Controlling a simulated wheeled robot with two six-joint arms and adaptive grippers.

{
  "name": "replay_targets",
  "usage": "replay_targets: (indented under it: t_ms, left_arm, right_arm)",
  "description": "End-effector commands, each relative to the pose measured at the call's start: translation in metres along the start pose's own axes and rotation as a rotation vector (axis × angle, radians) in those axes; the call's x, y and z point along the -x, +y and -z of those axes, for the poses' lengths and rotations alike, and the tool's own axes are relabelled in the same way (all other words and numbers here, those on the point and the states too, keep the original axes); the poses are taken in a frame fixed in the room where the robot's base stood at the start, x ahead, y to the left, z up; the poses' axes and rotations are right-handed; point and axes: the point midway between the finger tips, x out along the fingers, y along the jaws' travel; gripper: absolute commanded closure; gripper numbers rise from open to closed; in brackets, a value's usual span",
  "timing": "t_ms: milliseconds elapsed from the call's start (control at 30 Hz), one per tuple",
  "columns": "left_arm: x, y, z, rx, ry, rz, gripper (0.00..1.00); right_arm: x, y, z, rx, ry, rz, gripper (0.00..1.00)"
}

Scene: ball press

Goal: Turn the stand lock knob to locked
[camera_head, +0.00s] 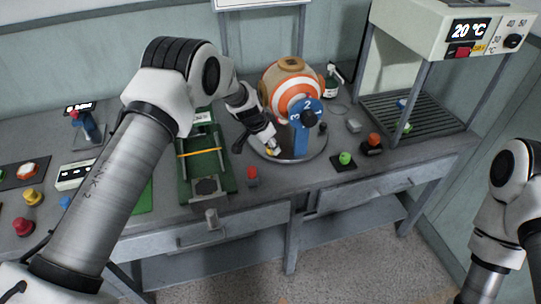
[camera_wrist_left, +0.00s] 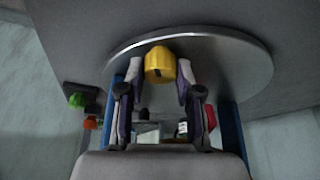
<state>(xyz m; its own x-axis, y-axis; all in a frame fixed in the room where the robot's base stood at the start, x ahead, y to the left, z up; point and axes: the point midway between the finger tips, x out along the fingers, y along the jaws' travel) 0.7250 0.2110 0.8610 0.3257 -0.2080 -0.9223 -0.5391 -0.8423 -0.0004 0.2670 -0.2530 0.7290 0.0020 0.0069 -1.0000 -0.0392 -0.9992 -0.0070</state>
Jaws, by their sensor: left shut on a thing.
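The stand has a round grey metal base (camera_head: 316,153) and a blue upright with a numbered dial (camera_head: 309,104) marked 1, 2 and 3. An orange and white ball (camera_head: 283,76) sits behind the dial. The small yellow lock knob (camera_wrist_left: 160,64) is at the rim of the base, which also shows in the left wrist view (camera_wrist_left: 238,58). My left gripper (camera_head: 269,147) is low at the front left of the stand. Its fingers (camera_wrist_left: 161,75) are shut on the knob, one on each side. My right arm is at the right edge; its gripper is out of view.
A green press-like fixture (camera_head: 203,165) stands just left of my left gripper. A red button (camera_head: 252,176) is in front. A green button (camera_head: 345,158) and an orange button (camera_head: 374,140) are to the right. A heater with a rack (camera_head: 420,116) stands at the far right.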

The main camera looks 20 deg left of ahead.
Motion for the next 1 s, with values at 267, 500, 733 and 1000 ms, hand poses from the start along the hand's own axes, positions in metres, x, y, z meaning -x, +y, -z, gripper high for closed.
replay_targets:
  t_ms: [267, 500, 733, 1000]
  left_arm:
    - [-0.009, -0.001, -0.004, -0.242, 0.001, -0.099, 1.00]
    - [-0.006, 0.000, -0.002, -0.419, -0.002, -0.174, 1.00]
    - [-0.004, 0.000, -0.002, -0.528, -0.004, -0.221, 1.00]
    - [-0.003, 0.001, -0.002, -0.579, -0.006, -0.244, 1.00]
  right_arm:
    - [-0.062, 0.001, 0.000, 0.000, 0.000, 0.000, 0.30]
    - [-0.084, 0.001, 0.000, 0.000, 0.000, 0.000, 0.30]
    - [-0.093, 0.001, 0.000, 0.000, 0.000, 0.000, 0.30]
    - [-0.097, 0.001, 0.000, 0.000, 0.001, 0.000, 0.30]
